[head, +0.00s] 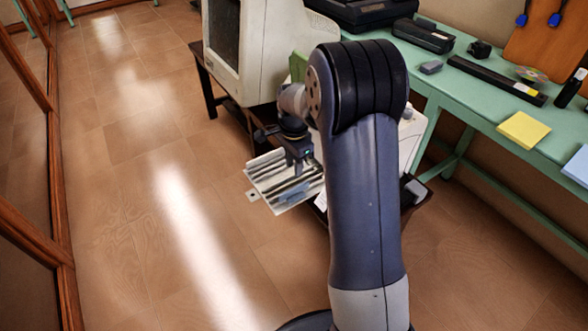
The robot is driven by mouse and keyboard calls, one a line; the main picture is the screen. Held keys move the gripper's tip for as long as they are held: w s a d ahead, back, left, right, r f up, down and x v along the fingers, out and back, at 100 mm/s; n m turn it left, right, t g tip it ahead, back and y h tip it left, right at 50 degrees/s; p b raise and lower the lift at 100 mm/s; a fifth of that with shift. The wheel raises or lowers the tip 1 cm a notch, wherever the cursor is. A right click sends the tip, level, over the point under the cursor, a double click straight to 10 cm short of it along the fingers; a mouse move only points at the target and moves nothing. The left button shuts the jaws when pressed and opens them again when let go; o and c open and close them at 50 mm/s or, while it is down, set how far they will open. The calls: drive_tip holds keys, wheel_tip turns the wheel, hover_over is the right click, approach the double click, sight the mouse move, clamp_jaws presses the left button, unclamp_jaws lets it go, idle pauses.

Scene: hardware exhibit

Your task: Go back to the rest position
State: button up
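My gripper (297,163) is small in the head view, at the end of my arm, and points down. It is just above or at a pale ribbed panel (262,181) with dark slots. I cannot tell whether it touches the panel, or whether its fingers are open or shut. My arm's large upper links stand in front and hide part of the area to the right of the gripper.
A beige monitor-like case (262,50) stands on a dark low table (208,92) behind my gripper. A green bench (478,98) along the right holds a black bar (497,80), yellow notes (523,129) and small devices. Open wooden floor (130,215) lies to the left.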

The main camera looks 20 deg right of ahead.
sight(294, 188)
idle(0.3)
wheel_tip(294, 188, down, 11)
drive_tip(key=shift+r+b, duration=0.1)
drive_tip(key=shift+b, duration=0.85)
drive_tip(key=shift+w, duration=0.25)
drive_tip(key=shift+r, duration=0.1)
